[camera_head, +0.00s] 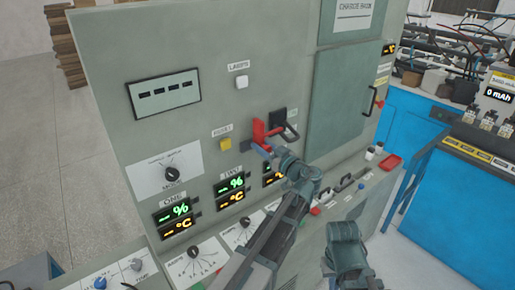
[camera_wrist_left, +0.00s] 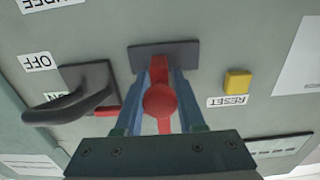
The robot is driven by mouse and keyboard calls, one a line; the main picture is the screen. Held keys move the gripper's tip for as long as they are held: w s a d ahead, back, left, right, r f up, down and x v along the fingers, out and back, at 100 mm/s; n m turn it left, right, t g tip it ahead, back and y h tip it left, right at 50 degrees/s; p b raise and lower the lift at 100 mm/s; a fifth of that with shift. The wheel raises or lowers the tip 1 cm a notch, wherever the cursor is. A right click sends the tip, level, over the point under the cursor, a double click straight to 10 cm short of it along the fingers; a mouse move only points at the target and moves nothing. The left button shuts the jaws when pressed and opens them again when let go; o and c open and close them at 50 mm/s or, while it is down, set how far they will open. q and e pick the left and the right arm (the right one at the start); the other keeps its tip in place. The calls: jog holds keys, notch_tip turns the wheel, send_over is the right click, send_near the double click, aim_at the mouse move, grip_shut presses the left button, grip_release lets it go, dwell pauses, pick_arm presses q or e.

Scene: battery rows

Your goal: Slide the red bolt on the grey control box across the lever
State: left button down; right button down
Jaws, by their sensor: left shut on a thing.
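The red bolt (camera_head: 260,134) sits on the front of the grey control box (camera_head: 115,85). In the left wrist view the bolt's round red knob (camera_wrist_left: 160,100) is between the two blue fingers of my left gripper (camera_wrist_left: 160,112), which is shut on it. The bolt runs through a dark mounting plate (camera_wrist_left: 150,52). The black lever (camera_head: 291,132) is just right of the bolt in the head view. In the wrist view the lever (camera_wrist_left: 75,103) is left of the gripper, apart from the knob, between OFF and ON labels. A little red shows beside the lever.
A yellow reset button (camera_head: 225,144) is left of the bolt, with lit displays (camera_head: 232,185) below. My right arm shows low in the head view, its fingertips unseen. A blue bench (camera_head: 420,120) stands at right. Open floor (camera_head: 35,150) lies at left.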

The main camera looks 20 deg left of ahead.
pick_arm(q)
jog(key=w+d, duration=0.2)
jog(key=shift+w, duration=0.4)
jog(key=c, duration=0.5)
grip_release()
jog(key=shift+w+d, duration=0.1)
